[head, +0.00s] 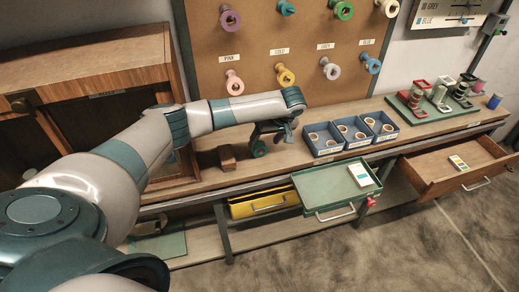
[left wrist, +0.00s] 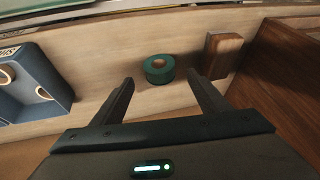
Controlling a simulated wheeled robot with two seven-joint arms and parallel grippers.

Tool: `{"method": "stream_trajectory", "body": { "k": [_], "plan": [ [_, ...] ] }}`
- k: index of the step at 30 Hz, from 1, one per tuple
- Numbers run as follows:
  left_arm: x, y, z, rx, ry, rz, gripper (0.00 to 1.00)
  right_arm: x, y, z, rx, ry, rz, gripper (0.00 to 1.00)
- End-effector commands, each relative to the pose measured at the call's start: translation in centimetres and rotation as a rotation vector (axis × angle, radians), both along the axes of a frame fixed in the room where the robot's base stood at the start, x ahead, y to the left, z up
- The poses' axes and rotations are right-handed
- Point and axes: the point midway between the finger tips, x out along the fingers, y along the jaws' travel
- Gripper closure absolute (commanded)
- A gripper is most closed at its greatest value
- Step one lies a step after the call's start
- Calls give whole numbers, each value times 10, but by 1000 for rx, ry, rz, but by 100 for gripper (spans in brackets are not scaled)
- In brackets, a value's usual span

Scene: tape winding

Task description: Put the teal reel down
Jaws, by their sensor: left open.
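The teal reel (left wrist: 159,69) rests flat on the wooden bench top in the left wrist view, with its tan hub facing up. It also shows in the head view (head: 259,150), partly hidden by my gripper. My left gripper (left wrist: 155,90) is open, its two dark fingers apart with nothing between them. The reel lies just beyond the fingertips and apart from them. In the head view the left gripper (head: 272,130) is over the bench beside the reel. My right gripper is not in view.
A brown wooden block (left wrist: 222,55) stands close to the reel. Blue bins (head: 322,140) with rings stand to the right on the bench. A pegboard (head: 262,50) with coloured spools is behind. A green drawer (head: 328,188) and a wooden drawer (head: 452,166) are pulled out in front.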

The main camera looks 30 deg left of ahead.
Motion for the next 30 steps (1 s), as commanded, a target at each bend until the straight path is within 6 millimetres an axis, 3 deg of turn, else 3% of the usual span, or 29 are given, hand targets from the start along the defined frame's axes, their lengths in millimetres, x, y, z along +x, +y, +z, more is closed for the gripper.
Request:
{"method": "stream_trajectory", "body": {
  "k": [9,15,30],
  "plan": [
    [-1,10,-28,2,4,2,32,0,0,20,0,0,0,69],
    [1,16,-46,0,2,0,32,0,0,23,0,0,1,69],
    [2,17,-48,1,1,0,32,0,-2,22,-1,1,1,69]
  ]
}}
